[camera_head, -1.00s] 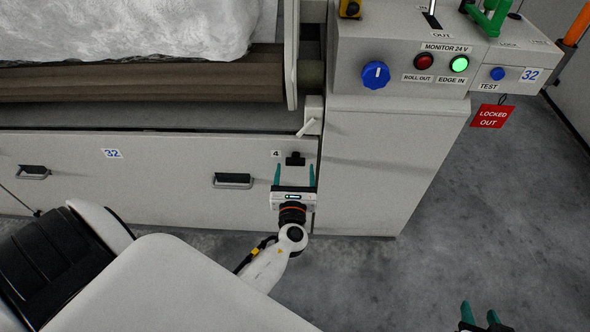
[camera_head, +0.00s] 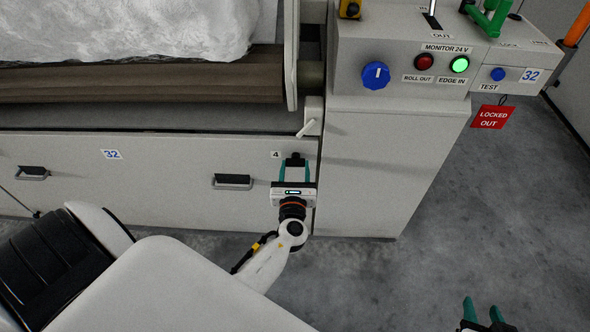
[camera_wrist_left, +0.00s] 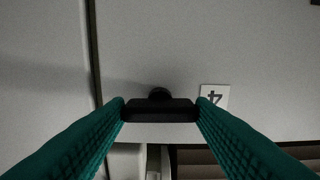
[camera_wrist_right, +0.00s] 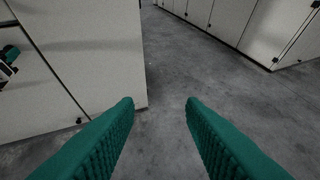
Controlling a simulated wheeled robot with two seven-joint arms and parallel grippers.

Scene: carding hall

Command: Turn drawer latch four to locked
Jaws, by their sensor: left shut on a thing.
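Drawer latch four (camera_head: 295,160) is a small black handle at the right end of the long drawer front, beside a label "4" (camera_head: 276,154). In the left wrist view the latch (camera_wrist_left: 160,109) is a black bar lying level across the picture, with a round black hub behind it. My left gripper (camera_head: 295,168) is shut on this bar, one green finger at each end. The label "4" (camera_wrist_left: 214,97) shows upside down there. My right gripper (camera_head: 483,312) is open and empty over the floor at the lower right; its fingers stand apart in the right wrist view (camera_wrist_right: 160,103).
Black drawer handles (camera_head: 232,181) sit left of the latch. The control cabinet (camera_head: 380,165) stands to the right, with a blue knob (camera_head: 376,75), lamps and a red "LOCKED OUT" tag (camera_head: 492,117). The grey floor (camera_head: 480,220) at the right is clear.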

